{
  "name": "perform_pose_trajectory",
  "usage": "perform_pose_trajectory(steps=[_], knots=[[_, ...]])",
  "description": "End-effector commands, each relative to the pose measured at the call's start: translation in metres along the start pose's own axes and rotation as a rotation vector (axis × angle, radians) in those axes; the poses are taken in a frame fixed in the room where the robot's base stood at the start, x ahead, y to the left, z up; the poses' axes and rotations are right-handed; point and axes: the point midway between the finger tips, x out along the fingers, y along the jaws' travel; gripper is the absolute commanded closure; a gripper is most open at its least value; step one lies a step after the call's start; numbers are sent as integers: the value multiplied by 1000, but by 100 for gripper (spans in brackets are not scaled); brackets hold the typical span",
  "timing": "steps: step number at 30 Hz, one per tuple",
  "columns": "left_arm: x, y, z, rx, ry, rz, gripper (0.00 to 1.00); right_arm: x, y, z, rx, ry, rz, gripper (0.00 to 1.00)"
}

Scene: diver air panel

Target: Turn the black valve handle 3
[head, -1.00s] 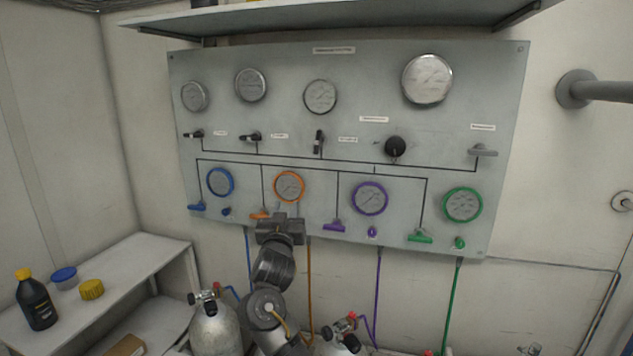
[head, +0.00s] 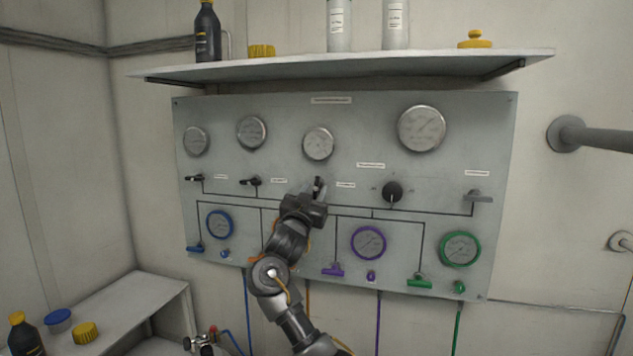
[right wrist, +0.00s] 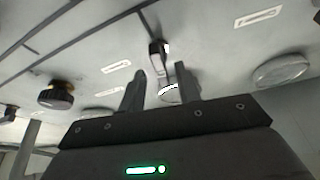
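The third black valve handle (head: 318,182) is on the grey panel's upper valve row, below the third gauge. It appears upright in the head view, with its lower part hidden by my right gripper (head: 317,191). In the right wrist view the handle (right wrist: 157,52) shows just beyond and between the two fingertips of my right gripper (right wrist: 160,70). The fingers are apart, with visible gaps beside the handle; I cannot tell whether either touches it. My left gripper is not in view.
Two black handles (head: 250,181) (head: 195,178) lie sideways to the left. A round black knob (head: 392,192) and a grey lever (head: 478,196) are to the right. Coloured gauges and small valves line the panel below. A shelf (head: 350,66) with bottles juts out above.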

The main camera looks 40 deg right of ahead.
Motion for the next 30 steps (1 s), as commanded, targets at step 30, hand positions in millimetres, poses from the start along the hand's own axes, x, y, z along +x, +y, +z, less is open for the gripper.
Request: perform_pose_trajectory(steps=[30], knots=[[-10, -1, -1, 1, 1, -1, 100, 26, 0, 1, 1, -1, 1, 100]])
